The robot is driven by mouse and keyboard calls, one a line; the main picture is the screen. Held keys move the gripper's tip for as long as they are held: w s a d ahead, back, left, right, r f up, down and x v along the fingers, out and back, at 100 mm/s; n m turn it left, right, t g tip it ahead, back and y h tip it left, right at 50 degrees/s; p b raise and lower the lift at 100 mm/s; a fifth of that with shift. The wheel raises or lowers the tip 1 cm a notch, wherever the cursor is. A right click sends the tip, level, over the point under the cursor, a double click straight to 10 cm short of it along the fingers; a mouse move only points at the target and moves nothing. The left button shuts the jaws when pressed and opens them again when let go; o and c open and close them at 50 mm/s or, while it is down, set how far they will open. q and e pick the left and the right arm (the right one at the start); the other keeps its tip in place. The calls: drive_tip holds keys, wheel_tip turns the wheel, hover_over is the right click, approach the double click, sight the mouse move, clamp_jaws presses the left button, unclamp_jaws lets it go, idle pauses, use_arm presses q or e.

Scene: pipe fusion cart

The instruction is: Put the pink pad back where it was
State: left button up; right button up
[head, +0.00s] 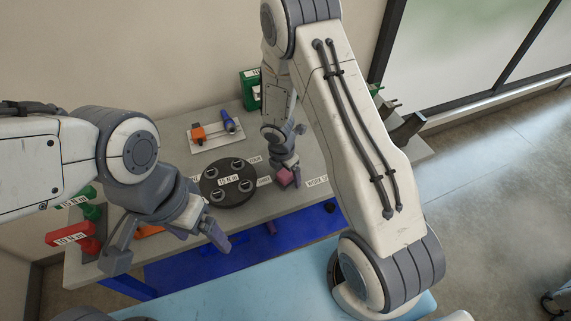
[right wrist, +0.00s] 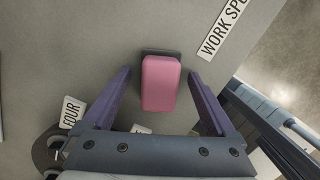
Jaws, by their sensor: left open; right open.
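The pink pad (head: 285,178) is on the grey table, right of the round black disc, at my right gripper. In the right wrist view the pink pad (right wrist: 160,84) lies between the two purple fingers of my right gripper (right wrist: 165,90), with a gap on each side. A dark piece shows under its far end. My right gripper (head: 288,172) is open and not holding the pad. My left gripper (head: 168,240) is open and empty, over the table's front left part.
The black disc (head: 228,183) carries several round fittings and labels. A white board (head: 215,134) with orange and blue tools lies behind it. Red (head: 76,237) and green (head: 92,212) labelled items stand at the left. A "WORK SPOT" label (right wrist: 228,32) lies right of the pad.

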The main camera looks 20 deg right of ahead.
sight(283, 175)
wheel_tip(283, 175, up, 12)
drive_tip(key=a+p, duration=0.2)
drive_tip(key=p, duration=0.1)
drive_tip(key=s+a+r+m, duration=0.6)
drive_tip(key=s+a+r, duration=0.15)
drive_tip(key=r, duration=0.25)
drive_tip(key=s+a+r+m+y, duration=0.1)
drive_tip(key=s+r+m, duration=0.3)
drive_tip(key=s, duration=0.4)
drive_tip(key=s+a+r+m+y, duration=0.1)
drive_tip(key=s+a+r+m, duration=0.2)
drive_tip(key=s+m, duration=0.2)
drive_tip(key=s, duration=0.3)
drive_tip(key=shift+a+r+m+g+y, duration=0.3)
drive_tip(key=shift+r+g, duration=0.05)
drive_tip(key=shift+g, duration=0.05)
drive_tip(key=shift+s, duration=0.1)
wheel_tip(283, 175, down, 5)
drive_tip(key=b, duration=0.4)
drive_tip(key=shift+b, duration=0.3)
